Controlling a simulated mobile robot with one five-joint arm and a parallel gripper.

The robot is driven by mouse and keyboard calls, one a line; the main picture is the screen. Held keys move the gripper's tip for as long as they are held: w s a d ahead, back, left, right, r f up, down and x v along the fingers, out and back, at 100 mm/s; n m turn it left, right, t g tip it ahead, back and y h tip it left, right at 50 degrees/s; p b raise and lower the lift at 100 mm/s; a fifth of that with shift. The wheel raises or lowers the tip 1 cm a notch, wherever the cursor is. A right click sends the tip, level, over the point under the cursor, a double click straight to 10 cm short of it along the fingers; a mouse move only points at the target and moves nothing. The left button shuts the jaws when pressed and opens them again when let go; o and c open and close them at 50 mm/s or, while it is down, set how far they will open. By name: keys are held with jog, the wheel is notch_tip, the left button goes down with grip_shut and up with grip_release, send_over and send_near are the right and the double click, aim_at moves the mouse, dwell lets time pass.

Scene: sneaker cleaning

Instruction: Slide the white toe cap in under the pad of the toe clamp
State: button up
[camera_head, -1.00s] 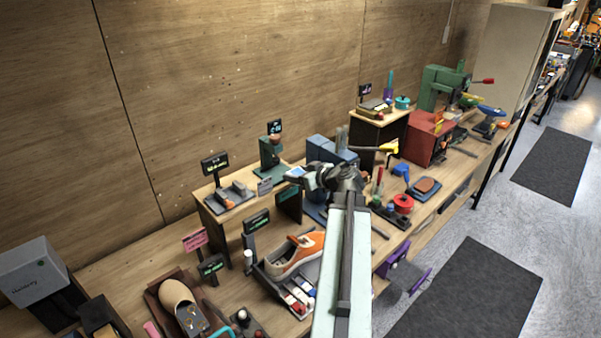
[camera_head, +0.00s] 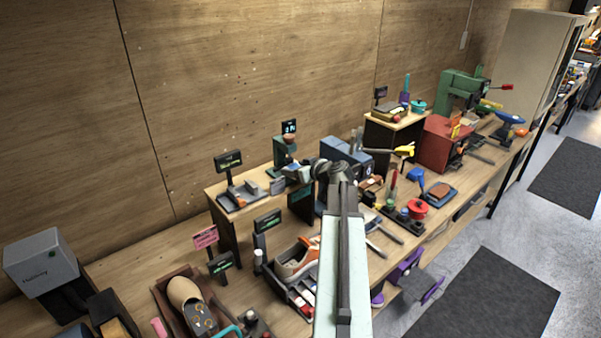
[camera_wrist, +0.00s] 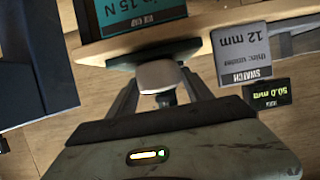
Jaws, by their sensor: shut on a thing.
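My gripper (camera_wrist: 160,82) is shut on a pale, rounded piece (camera_wrist: 158,74) that looks like the white toe cap. It sits between the fingertips in the wrist view.
A "12 mm" swatch sign (camera_wrist: 240,52) and a "50.0 mm" display (camera_wrist: 270,95) stand close right of my gripper in the wrist view. A dark blue block (camera_wrist: 40,60) is at left.

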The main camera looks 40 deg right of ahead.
aim_at(292, 165)
jog(key=shift+w+d+f, duration=0.1)
jog(key=shift+w+d, duration=0.05)
jog(key=shift+w, duration=1.6)
jog(key=o, duration=1.6)
jog(key=p+v, duration=0.3)
jog(key=v, duration=0.4)
jog(key=shift+s+r, duration=0.1)
jog(key=shift+r, duration=0.1)
jog(key=shift+s, duration=0.35)
